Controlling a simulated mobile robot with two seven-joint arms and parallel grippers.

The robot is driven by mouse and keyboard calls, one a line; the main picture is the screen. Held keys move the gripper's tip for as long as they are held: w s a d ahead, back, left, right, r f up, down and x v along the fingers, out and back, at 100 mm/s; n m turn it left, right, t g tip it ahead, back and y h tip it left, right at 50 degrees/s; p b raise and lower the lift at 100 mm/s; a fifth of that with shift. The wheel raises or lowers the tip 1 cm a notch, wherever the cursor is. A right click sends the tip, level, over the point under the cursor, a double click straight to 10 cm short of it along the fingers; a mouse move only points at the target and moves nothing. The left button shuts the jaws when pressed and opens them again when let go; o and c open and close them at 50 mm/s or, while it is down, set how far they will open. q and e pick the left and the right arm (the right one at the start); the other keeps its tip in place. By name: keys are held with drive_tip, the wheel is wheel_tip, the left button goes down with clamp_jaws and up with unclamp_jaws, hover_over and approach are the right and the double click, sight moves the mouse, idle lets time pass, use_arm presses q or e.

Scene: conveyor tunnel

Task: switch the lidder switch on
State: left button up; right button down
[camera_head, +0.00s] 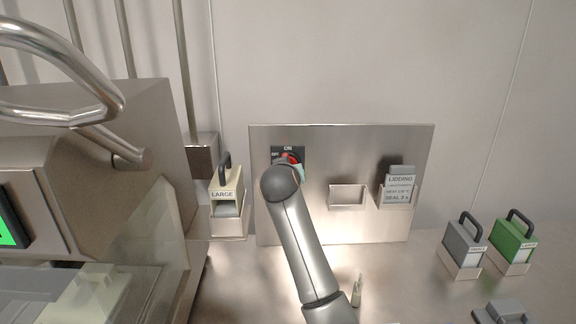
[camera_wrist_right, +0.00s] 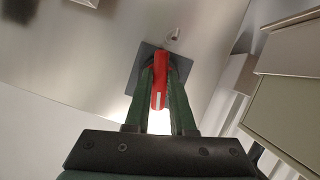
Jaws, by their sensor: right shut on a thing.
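The lidder switch has a dark plate (camera_head: 277,150) with ON lettered at the top and OFF at its left. Its red knob (camera_head: 292,157) shows only partly in the head view, behind my right arm. The right wrist view shows the red knob (camera_wrist_right: 159,80) with a white line along it, on the grey plate (camera_wrist_right: 145,59). My right gripper (camera_wrist_right: 161,88) has its two green fingers closed on either side of the knob. The knob's exact turn is hard to tell. My left gripper is not in view.
The steel panel (camera_head: 330,225) also carries an empty holder (camera_head: 347,195) and a LIDDING card (camera_head: 400,188). A cream LARGE block (camera_head: 226,190) stands left of it. A grey block (camera_head: 463,244) and a green block (camera_head: 512,241) stand at the right. A steel machine (camera_head: 100,180) fills the left.

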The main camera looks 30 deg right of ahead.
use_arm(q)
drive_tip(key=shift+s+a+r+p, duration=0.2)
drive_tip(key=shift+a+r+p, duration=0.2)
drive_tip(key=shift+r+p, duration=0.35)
use_arm(e)
drive_tip(key=shift+m+t+y, duration=0.3)
drive_tip(key=shift+m+y, duration=0.3)
drive_tip(key=shift+m, duration=0.3)
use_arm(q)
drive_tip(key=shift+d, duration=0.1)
use_arm(e)
drive_tip(key=c, duration=0.8)
unclamp_jaws()
drive_tip(key=shift+o, duration=0.2)
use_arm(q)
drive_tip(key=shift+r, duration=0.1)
